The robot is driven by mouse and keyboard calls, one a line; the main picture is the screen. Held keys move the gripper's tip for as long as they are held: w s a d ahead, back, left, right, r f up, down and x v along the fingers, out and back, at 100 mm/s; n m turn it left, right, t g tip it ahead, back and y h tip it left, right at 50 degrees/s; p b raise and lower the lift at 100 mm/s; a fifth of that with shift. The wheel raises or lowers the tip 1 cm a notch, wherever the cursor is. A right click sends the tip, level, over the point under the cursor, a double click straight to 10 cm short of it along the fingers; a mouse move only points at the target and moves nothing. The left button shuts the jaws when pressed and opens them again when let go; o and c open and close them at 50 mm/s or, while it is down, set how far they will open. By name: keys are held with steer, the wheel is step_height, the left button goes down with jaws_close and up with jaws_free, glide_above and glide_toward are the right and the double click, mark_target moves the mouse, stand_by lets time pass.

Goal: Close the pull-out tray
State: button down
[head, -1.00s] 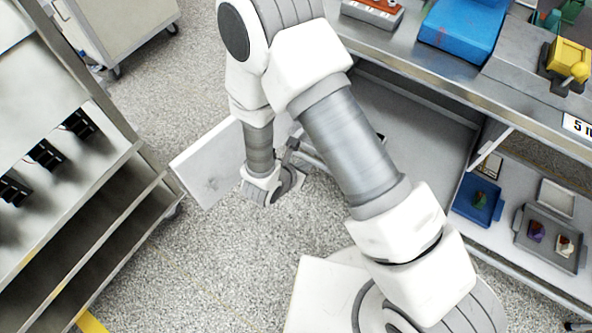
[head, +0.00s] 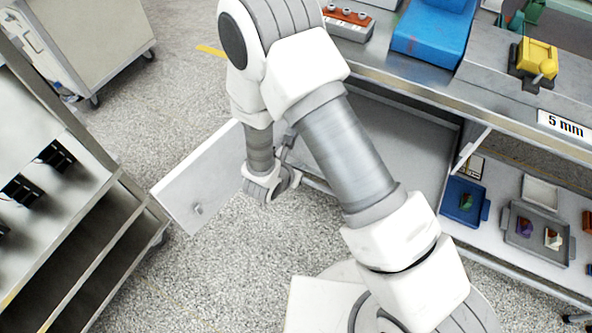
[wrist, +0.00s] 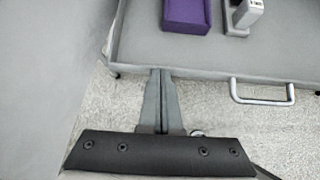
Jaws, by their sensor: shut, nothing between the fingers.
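The pull-out tray (wrist: 215,58) is grey and shows in the wrist view, with a silver bar handle (wrist: 262,101) on its front at the right. A purple block (wrist: 187,14) and a silver-grey piece (wrist: 243,16) lie in it. My gripper (wrist: 161,72) is shut and empty. Its fingertips are at the tray's front edge, left of the handle; I cannot tell if they touch. In the head view my gripper (head: 287,152) is low beside the bench, and my arm hides most of the tray there.
An open white door panel (head: 195,180) with a small knob stands left of my gripper. A rack (head: 75,205) stands farther left and a cart (head: 95,40) behind. The bench (head: 430,85) has a lower shelf with small trays at right. Speckled floor is clear between.

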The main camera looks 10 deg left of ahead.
steer(key=w+d+b, duration=0.1)
steer(key=w+d, duration=0.1)
steer(key=w, duration=0.5)
steer(key=w+d+b, duration=0.1)
steer(key=w+d, duration=0.2)
steer(key=w, duration=0.5)
steer(key=w+d+b, duration=0.2)
steer(key=w+d, duration=0.1)
steer(key=w, duration=0.5)
steer(key=shift+d, duration=0.2)
steer(key=shift+w+d+r, duration=0.1)
steer(key=shift+w, duration=0.2)
steer(key=shift+w+r, duration=0.1)
